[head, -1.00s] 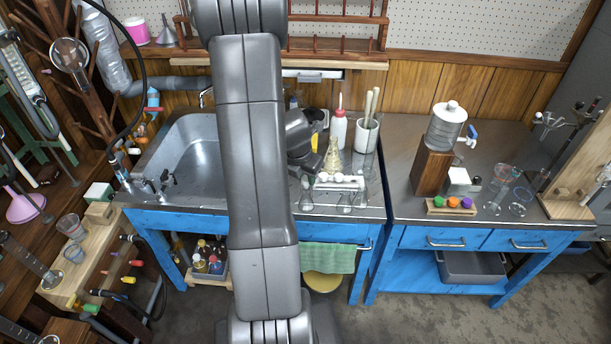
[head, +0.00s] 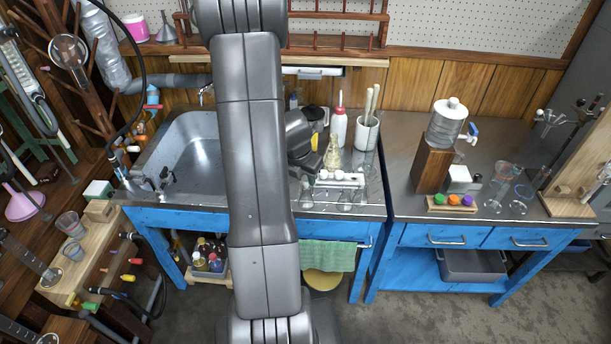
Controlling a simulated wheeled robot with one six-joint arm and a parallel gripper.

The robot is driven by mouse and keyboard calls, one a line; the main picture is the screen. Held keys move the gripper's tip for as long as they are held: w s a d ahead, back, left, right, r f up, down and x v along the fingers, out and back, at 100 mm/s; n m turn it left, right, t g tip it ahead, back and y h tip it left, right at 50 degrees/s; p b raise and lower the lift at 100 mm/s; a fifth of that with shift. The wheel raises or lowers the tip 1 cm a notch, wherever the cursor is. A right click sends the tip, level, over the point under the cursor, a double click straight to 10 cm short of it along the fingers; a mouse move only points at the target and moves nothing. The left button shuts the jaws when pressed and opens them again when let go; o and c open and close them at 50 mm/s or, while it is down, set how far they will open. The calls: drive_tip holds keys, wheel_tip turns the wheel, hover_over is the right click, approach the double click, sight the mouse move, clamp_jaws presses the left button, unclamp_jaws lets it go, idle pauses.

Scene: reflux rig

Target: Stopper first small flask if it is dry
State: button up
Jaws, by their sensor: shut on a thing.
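My gripper (head: 308,168) is over the middle bench, at the right edge of the sink. My own arm partly covers it. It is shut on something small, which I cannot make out. Several small white stoppers (head: 338,175) stand in a pale holder (head: 346,184) just right of and below my gripper. Small clear flasks stand in front of the holder: a left one (head: 305,197) close to my arm, and others (head: 344,200) to the right. I cannot tell whether the flasks are wet or dry inside.
A conical flask with yellowish contents (head: 333,152), a red-tipped wash bottle (head: 338,127) and a white brush pot (head: 367,134) stand behind the holder. The sink (head: 190,150) is to the left. The right bench holds a water dispenser (head: 446,125), coloured stoppers (head: 452,200) and clear glassware (head: 503,175).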

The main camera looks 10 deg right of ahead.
drive_tip(key=shift+f+b, duration=0.35)
drive_tip(key=shift+f, duration=0.15)
idle(0.4)
drive_tip(key=o, duration=1)
drive_tip(key=shift+o, duration=0.2)
drive_tip(key=shift+r, duration=0.15)
drive_tip(key=p+v, duration=0.1)
drive_tip(key=v, duration=1.2)
drive_tip(key=shift+r+p, duration=0.25)
drive_tip(key=shift+p, duration=0.15)
drive_tip(key=shift+f, duration=0.1)
drive_tip(key=b+x, duration=0.1)
drive_tip(key=x, duration=1.2)
drive_tip(key=shift+f+b, duration=0.35)
drive_tip(key=shift+b, duration=0.05)
drive_tip(key=shift+r, duration=0.15)
drive_tip(key=shift+r, duration=0.1)
